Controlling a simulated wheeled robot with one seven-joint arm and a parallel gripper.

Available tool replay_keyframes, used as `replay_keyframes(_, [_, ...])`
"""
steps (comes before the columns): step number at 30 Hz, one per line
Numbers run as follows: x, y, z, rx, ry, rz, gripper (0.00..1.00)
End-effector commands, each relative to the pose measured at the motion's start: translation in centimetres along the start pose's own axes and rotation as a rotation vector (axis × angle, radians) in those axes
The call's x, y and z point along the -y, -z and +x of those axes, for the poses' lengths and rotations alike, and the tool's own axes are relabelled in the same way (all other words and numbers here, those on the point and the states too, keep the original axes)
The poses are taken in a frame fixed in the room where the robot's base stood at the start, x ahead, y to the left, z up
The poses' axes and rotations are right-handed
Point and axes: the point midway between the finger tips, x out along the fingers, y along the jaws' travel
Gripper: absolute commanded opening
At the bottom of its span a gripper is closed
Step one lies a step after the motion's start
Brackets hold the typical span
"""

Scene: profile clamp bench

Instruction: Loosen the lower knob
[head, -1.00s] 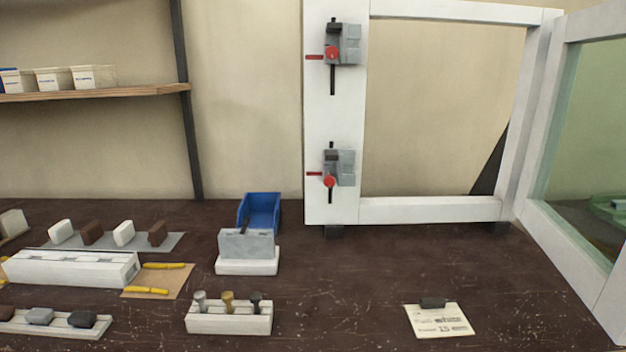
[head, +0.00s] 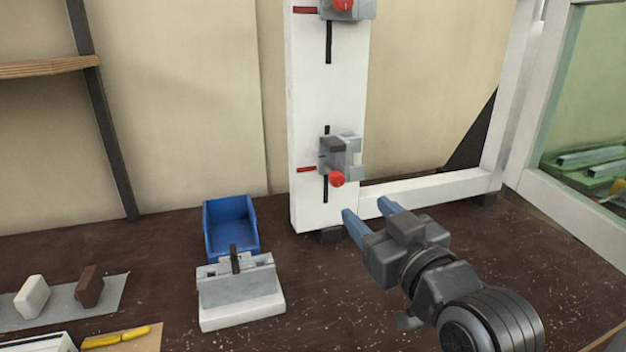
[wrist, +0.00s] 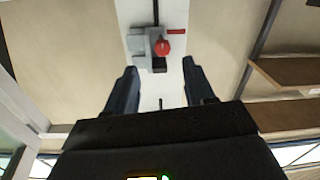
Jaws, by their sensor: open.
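The lower knob (head: 337,179) is a red ball on the front of the lower grey clamp (head: 350,158), on the white upright post (head: 305,120). A red marker (head: 306,170) sits left of it on the post. My gripper (head: 369,216) is open and empty, lower and to the right of the knob in the head view, apart from it. In the wrist view, which looks upside down, my gripper (wrist: 160,85) spreads below a grey clamp (wrist: 146,46) with a red knob (wrist: 162,47); I cannot tell which clamp this is.
The upper red knob (head: 343,5) is cut by the top edge. A blue bin (head: 230,229) and a grey-white block fixture (head: 240,292) stand on the dark bench (head: 330,310). The frame's lower rail (head: 425,190) runs behind my gripper. A glazed panel (head: 575,208) stands at right.

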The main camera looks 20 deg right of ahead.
Motion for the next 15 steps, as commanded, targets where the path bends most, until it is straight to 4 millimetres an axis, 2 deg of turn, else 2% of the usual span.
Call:
replay_keyframes(3, [-0.3, 0.9, 0.8, -0.006, 0.002, -0.012, 0.54])
replay_keyframes(8, [-0.4, 1.1, 2.1, -0.006, 0.002, -0.013, 0.54])
replay_keyframes(15, [-0.3, 1.1, 5.8, -0.007, 0.003, -0.014, 0.54])
